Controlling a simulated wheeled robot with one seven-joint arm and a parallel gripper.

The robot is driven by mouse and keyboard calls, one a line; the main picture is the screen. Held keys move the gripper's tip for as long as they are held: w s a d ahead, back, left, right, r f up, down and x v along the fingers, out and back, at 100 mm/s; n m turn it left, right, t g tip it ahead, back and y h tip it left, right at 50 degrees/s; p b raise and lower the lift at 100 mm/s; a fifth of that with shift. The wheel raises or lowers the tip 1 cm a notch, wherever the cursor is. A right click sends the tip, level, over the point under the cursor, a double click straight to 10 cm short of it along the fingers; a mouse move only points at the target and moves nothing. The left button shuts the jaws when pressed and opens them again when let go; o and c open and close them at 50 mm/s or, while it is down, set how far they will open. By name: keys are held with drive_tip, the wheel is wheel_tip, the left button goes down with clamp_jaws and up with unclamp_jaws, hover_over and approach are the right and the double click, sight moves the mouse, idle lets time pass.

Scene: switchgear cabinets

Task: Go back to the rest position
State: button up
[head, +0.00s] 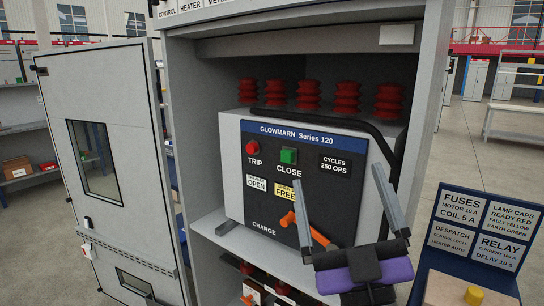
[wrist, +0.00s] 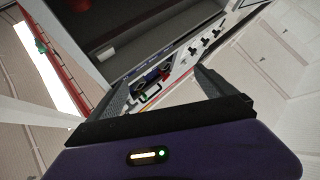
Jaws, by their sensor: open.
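My gripper (head: 345,220) is open, with two grey fingers spread apart and a purple body, in front of the breaker panel at its lower right in the head view. In the wrist view the gripper (wrist: 155,100) shows its fingers apart with nothing between them. The breaker panel (head: 305,190) carries a red TRIP button (head: 253,147), a green CLOSE button (head: 288,155) and an orange charge handle (head: 288,219). The left finger overlaps the panel near the handle; I cannot tell whether it touches anything. The indicators read OPEN and, partly legible, a yellow label.
The cabinet door (head: 115,170) stands open at left. Red insulators (head: 308,95) line the cabinet's back. A sign board (head: 485,230) stands at lower right, above a tray with a yellow knob (head: 474,295). Open floor (head: 460,140) lies right of the cabinet.

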drive_tip(key=s+d+f+m+g+h, duration=0.1)
drive_tip(key=s+d+f+g, duration=0.15)
drive_tip(key=s+f, duration=0.6)
drive_tip(key=s+d+f+m+g, duration=0.1)
drive_tip(key=s+d+f+g, duration=0.15)
drive_tip(key=s+f, duration=0.65)
drive_tip(key=s+d+f+m+g+h, duration=0.1)
drive_tip(key=s+d+f+g, duration=0.1)
drive_tip(key=s+f, duration=0.6)
drive_tip(key=s+d+f+m+g+h, duration=0.2)
drive_tip(key=s+d+f+g, duration=0.1)
drive_tip(key=s+f, duration=0.5)
drive_tip(key=s+g, duration=0.1)
drive_tip(key=s, duration=0.1)
drive_tip(key=shift+s+d+f+m, duration=0.2)
drive_tip(key=shift+s+f+m, duration=0.1)
drive_tip(key=shift+s, duration=0.1)
